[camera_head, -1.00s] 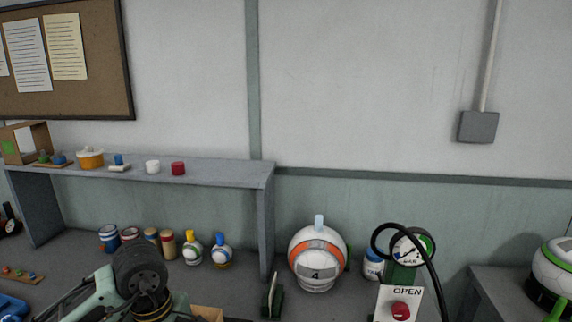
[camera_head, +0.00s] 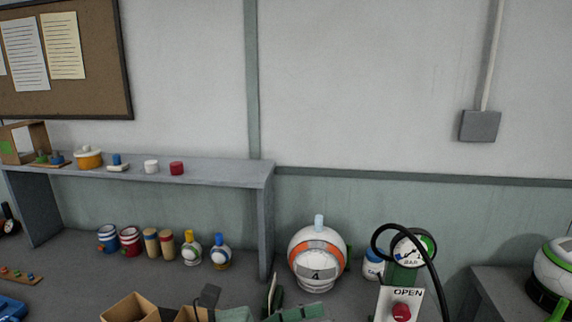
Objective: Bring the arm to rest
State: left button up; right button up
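Parts of my arm show at the bottom edge of the head view, as pale green links and a dark piece near the middle. They are cut off by the frame. I can make out no fingertips of either gripper, and I cannot tell which arm these parts belong to. An orange, white and grey ball (camera_head: 317,260) marked 4 stands upright on the grey bench (camera_head: 75,265). To its right is a press with a round gauge (camera_head: 412,248), a black hose (camera_head: 432,275) and an OPEN sign above a red button (camera_head: 401,312).
A grey shelf (camera_head: 215,173) holds an orange pot (camera_head: 88,158) and small items. Cans and two bottles (camera_head: 191,248) stand below it. Open cardboard boxes (camera_head: 130,307) are at the front. A white and green ball (camera_head: 557,265) sits at the far right.

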pick_arm(q)
jog(key=w+a+r+n+t+y, duration=0.1)
jog(key=w+a+n+t+y, duration=0.4)
jog(key=n+t, duration=0.55)
jog(key=w+a+r+n+t+y, duration=0.2)
jog(key=w+a+n+t, duration=0.45)
jog(key=n, duration=0.65)
jog(key=s+a+f+n+g+y, duration=0.1)
jog(key=a+f+n+g+y, duration=0.1)
jog(key=a+f+n+y, duration=0.6)
jog(key=s+a+f+n+g+y, duration=0.1)
jog(key=a+f+n+y, duration=0.4)
jog(key=f+n, duration=0.45)
jog(key=s+a+f+n+g+y, duration=0.1)
jog(key=s+a+f+n+g, duration=0.1)
jog(key=s+f+g, duration=0.75)
jog(key=s+d+f+n+g+h, duration=0.1)
jog(key=s+f+n+g, duration=0.15)
jog(key=s+f, duration=1)
notch_tip(320, 180, down, 24)
jog(key=s+g, duration=0.2)
jog(key=s+a+f+g, duration=0.1)
jog(key=s+a+f, duration=0.1)
jog(key=s+f, duration=1.4)
jog(key=shift+s+a+f+m, duration=0.25)
jog(key=shift+a+f+m, duration=0.15)
jog(key=shift+f+m, duration=0.05)
